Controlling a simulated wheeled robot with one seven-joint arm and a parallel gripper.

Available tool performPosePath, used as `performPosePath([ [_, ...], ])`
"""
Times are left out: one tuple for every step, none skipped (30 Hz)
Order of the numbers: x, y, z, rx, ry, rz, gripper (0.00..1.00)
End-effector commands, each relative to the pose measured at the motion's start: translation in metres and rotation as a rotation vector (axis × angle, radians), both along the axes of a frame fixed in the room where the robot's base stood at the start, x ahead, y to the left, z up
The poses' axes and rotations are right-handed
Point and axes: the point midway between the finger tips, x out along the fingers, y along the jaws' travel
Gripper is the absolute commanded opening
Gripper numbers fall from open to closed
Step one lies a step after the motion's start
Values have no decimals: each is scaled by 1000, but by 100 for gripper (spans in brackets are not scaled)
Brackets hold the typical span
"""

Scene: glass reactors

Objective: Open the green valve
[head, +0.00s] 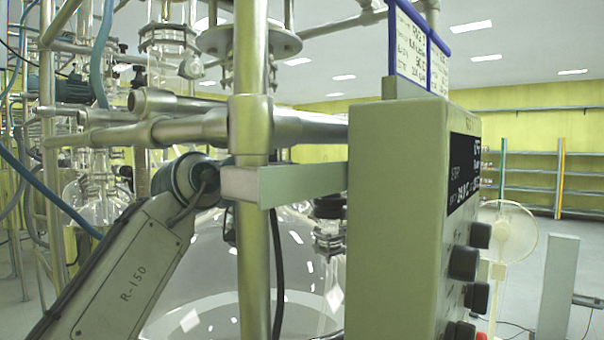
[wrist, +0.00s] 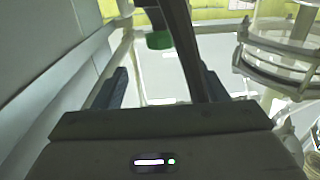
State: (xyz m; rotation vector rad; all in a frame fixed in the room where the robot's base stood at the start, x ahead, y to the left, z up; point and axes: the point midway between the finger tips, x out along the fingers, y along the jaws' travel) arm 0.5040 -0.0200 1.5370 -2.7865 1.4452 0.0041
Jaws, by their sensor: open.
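The green valve (wrist: 159,40) shows in the wrist view as a small green knob near the top, left of a dark slanting bar. My gripper (wrist: 160,80) is open in the wrist view, with one dark finger at the left and one at the right. The valve lies beyond the fingertips, roughly in line with the gap between them. Nothing is seen held in the gap. I cannot make out the green valve or my gripper in the head view.
The dark bar (wrist: 188,50) runs down beside the valve toward the right finger. Clamped glassware (wrist: 280,60) stands at the right. In the head view, a control box (head: 395,220) with knobs and a metal post (head: 252,130) stand before a large glass vessel (head: 200,270).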

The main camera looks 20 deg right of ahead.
Motion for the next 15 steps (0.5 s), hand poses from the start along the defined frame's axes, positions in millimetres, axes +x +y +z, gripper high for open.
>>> performPosePath([
  [4,6,5,-4,8,-22,66],
  [7,9,6,-4,11,-42,66],
  [11,14,7,-5,15,-75,66],
  [14,18,7,-4,17,-104,66],
  [16,21,6,-3,19,-134,66],
  [19,25,5,-3,17,-170,66],
  [22,27,3,-3,16,-197,66],
  [23,29,1,-4,14,-221,66],
  [25,31,-1,-5,9,-249,66],
  [26,32,-2,-5,6,-266,66],
  [27,33,-4,-5,4,-279,66],
  [28,32,-6,-5,1,-291,66],
  [28,31,-7,-4,0,-296,66],
  [29,29,-7,-4,-1,-299,66],
  [30,26,-8,-2,-1,-301,66],
])
